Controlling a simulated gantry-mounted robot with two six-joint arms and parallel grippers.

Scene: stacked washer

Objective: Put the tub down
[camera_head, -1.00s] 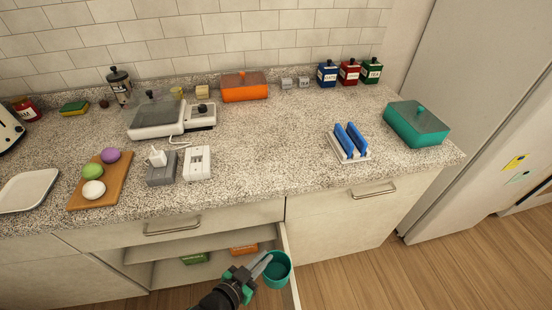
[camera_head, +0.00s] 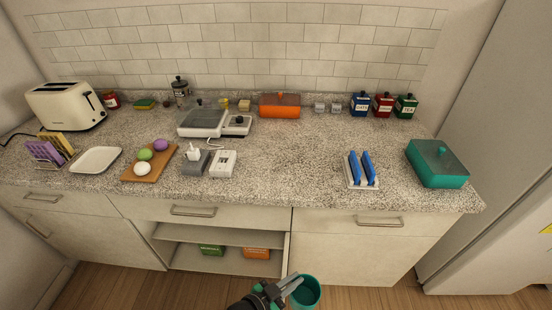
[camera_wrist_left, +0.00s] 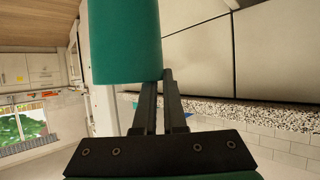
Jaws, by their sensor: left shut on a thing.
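A teal tub (camera_head: 306,292), round and open at the top, is held in front of the lower cabinet, below counter height. It also shows in the left wrist view (camera_wrist_left: 125,42), at the fingertips. My left gripper (camera_head: 290,284) is shut on the tub's side. The inside of the tub is in shadow, so I cannot tell its contents. My right gripper is not in view.
The counter (camera_head: 285,180) has free room at its middle front.

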